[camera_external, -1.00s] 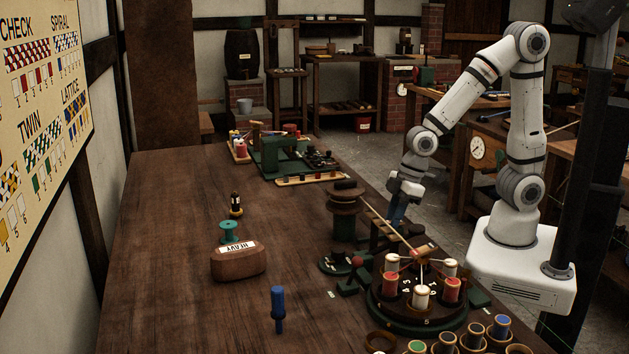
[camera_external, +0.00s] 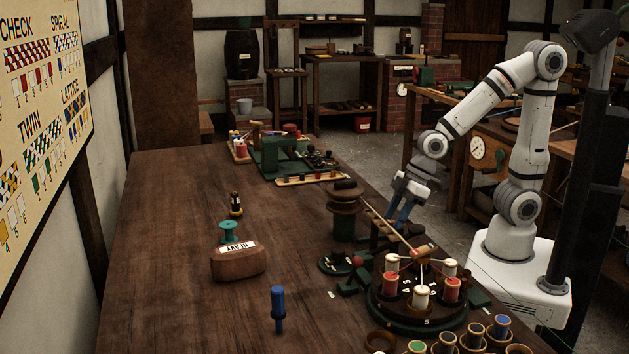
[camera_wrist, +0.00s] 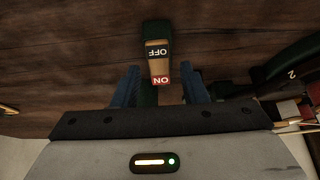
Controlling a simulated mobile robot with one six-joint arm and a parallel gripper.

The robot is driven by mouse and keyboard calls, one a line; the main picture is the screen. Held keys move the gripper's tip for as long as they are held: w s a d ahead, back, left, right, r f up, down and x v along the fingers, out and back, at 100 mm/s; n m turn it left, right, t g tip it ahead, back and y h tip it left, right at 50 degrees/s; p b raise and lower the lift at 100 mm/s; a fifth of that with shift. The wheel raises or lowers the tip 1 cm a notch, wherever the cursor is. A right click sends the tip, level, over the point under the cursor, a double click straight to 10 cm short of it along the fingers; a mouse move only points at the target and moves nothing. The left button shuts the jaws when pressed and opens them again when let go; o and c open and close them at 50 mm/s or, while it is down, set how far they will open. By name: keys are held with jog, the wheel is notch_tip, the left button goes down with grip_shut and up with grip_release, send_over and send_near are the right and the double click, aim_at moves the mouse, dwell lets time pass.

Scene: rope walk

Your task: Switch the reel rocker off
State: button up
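The reel rocker (camera_wrist: 158,62) shows in the wrist view as a small tan switch on a dark mount. Its OFF end is farther from my gripper, and its red ON end is nearer. I cannot tell which end is pressed down. My gripper (camera_wrist: 159,87) is open, its two blue fingers apart with the ON end in the gap between them in the picture. I see no clear contact. In the external view my gripper (camera_external: 396,220) is low at the bench's right edge, beside the dark wooden reel (camera_external: 345,207). I cannot pick out the rocker there.
The round braiding stand (camera_external: 418,312) with several bobbins is close in front of my gripper. A wooden rack piece (camera_external: 385,237) lies near the fingers. The brown HEAVY block (camera_external: 238,263) and a blue-handled tool (camera_external: 278,305) are farther left. The bench's left part is mostly clear.

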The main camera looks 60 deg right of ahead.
jog(key=p+v, duration=0.1)
jog(key=v, duration=0.6)
jog(key=shift+s+d+r+p, duration=0.15)
jog(key=shift+s+r+p, duration=0.05)
jog(key=shift+r+p, duration=0.15)
dwell(0.4)
jog(key=s+d+r+m+h+p, duration=0.1)
jog(key=d+r+m+p, duration=0.2)
jog(key=d, duration=0.3)
jog(key=s+d+r+m+h+p, duration=0.1)
jog(key=d+r+m+p, duration=0.2)
jog(key=d, duration=0.4)
jog(key=s+d+r+m+g+h+p, duration=0.1)
jog(key=d+r+m+p, duration=0.2)
jog(key=d, duration=0.3)
jog(key=shift+s+d+h, duration=0.15)
jog(key=shift+d+h, duration=0.15)
jog(key=shift+h, duration=0.1)
